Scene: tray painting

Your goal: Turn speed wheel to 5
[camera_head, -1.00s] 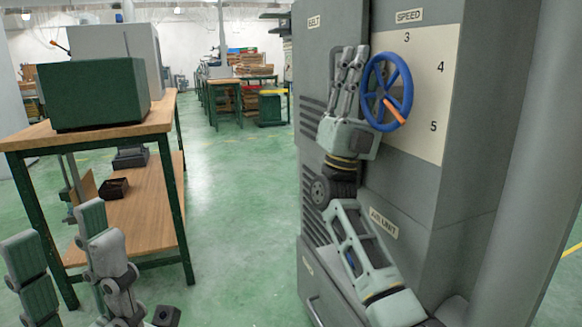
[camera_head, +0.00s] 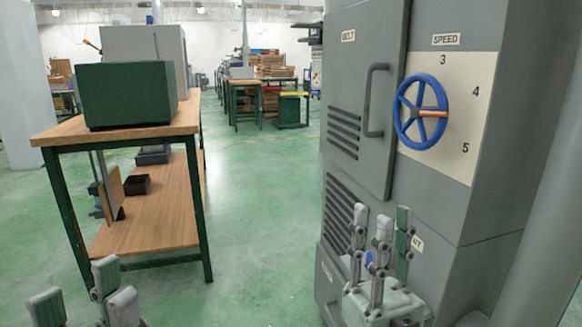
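The blue speed wheel (camera_head: 399,119) is on the front of the grey machine (camera_head: 486,215), over a cream dial plate (camera_head: 487,68) marked 3, 4 and 5. Its orange pointer (camera_head: 434,113) points right, between the 4 and the 5. My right gripper (camera_head: 382,218) is below the wheel and apart from it, in front of the machine. Its fingers point up, spread and empty. My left gripper (camera_head: 76,283) is at the bottom left, far from the wheel, its fingers apart and its lower part cut off by the picture edge.
A door handle (camera_head: 369,100) sticks out left of the wheel. A wooden workbench (camera_head: 117,133) with a green box (camera_head: 128,94) stands at the left. A grey column (camera_head: 545,200) rises at the far right. Green floor (camera_head: 260,240) is open between bench and machine.

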